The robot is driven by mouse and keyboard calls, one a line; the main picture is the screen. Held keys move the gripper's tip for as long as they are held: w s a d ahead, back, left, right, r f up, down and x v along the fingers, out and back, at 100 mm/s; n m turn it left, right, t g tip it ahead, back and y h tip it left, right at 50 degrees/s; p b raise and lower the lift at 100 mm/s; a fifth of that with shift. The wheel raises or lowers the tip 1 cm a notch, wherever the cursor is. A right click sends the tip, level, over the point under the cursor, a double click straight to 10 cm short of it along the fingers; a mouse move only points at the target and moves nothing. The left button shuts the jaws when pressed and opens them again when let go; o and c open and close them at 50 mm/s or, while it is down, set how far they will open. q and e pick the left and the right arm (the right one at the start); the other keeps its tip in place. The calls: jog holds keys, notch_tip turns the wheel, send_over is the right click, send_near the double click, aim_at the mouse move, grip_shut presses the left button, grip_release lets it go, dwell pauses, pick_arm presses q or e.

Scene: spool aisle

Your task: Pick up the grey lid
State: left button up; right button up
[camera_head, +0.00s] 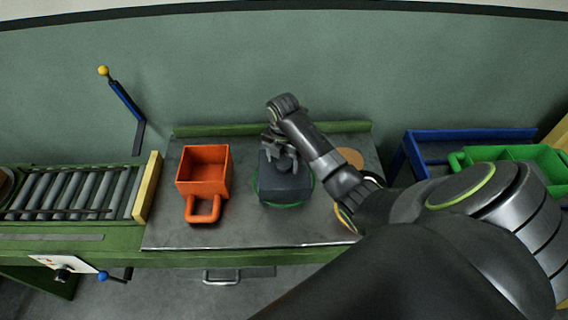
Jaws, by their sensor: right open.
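A dark grey, boxy piece (284,188), which looks like the grey lid, sits on the metal worktop (250,228) right of the orange bin. A green ring shows around its base. My right arm reaches in from the right, and my right gripper (281,158) points down at the top of the grey piece. It is open; its fingers overlap the far part of the piece, and I cannot tell whether they touch it. My left gripper is not in view.
An orange bin with a handle (204,172) stands left of the grey piece. A roller conveyor (75,192) with a yellow end bar (147,188) is at the left. A round tan object (350,157) lies behind my right forearm. A green crate (510,155) is at the right.

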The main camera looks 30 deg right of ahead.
jog(key=c, duration=1.3)
jog(key=shift+c, duration=0.2)
